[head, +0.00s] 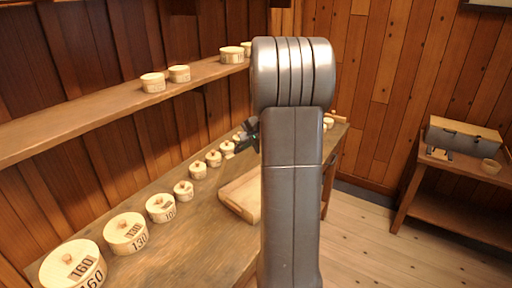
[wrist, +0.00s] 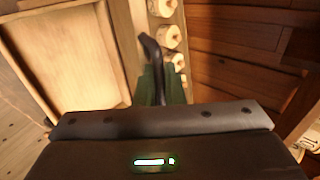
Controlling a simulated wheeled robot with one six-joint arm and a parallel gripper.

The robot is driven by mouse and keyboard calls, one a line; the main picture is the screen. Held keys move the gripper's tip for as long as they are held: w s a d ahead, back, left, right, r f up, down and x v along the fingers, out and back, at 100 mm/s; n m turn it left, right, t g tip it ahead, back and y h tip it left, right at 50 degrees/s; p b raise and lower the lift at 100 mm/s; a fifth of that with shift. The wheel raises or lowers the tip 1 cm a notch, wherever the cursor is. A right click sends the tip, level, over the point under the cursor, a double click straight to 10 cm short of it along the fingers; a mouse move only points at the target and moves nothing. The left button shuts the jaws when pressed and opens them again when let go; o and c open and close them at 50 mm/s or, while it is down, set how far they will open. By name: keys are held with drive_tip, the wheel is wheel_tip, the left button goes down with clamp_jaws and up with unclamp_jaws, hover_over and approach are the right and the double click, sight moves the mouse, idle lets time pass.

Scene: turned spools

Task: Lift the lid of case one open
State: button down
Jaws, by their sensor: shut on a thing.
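A long case (head: 462,143) with a pale wooden top and a grey front stands on the low bench at the right in the head view. Its lid looks down, and no number is readable on it. My gripper (head: 250,138) is far to the left of it, over the workbench, partly hidden behind my arm. In the wrist view my gripper (wrist: 162,88) has green fingers shut on a dark, curved, hook-like thing (wrist: 150,48). The lower part of this thing is hidden between the fingers.
Several numbered round wooden boxes (head: 126,233) line the workbench (head: 195,235). A shallow wooden tray (head: 232,204) lies near its front edge. More round boxes stand on the wall shelf (head: 90,112). Floor is clear between the benches.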

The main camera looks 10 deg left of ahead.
drive_tip(key=w+a+g+h+p, duration=0.3)
drive_tip(key=w+a, duration=0.4)
drive_tip(key=a, duration=0.6)
drive_tip(key=shift+w+r+h+p, duration=0.15)
drive_tip(key=shift+w+h+p, duration=0.2)
drive_tip(key=shift+h+p, duration=0.6)
drive_tip(key=c, duration=1.6)
unclamp_jaws()
drive_tip(key=shift+c, duration=0.2)
drive_tip(key=b+v, duration=0.2)
drive_tip(key=v, duration=1.2)
drive_tip(key=shift+a+b, duration=0.25)
drive_tip(key=shift+b, duration=0.05)
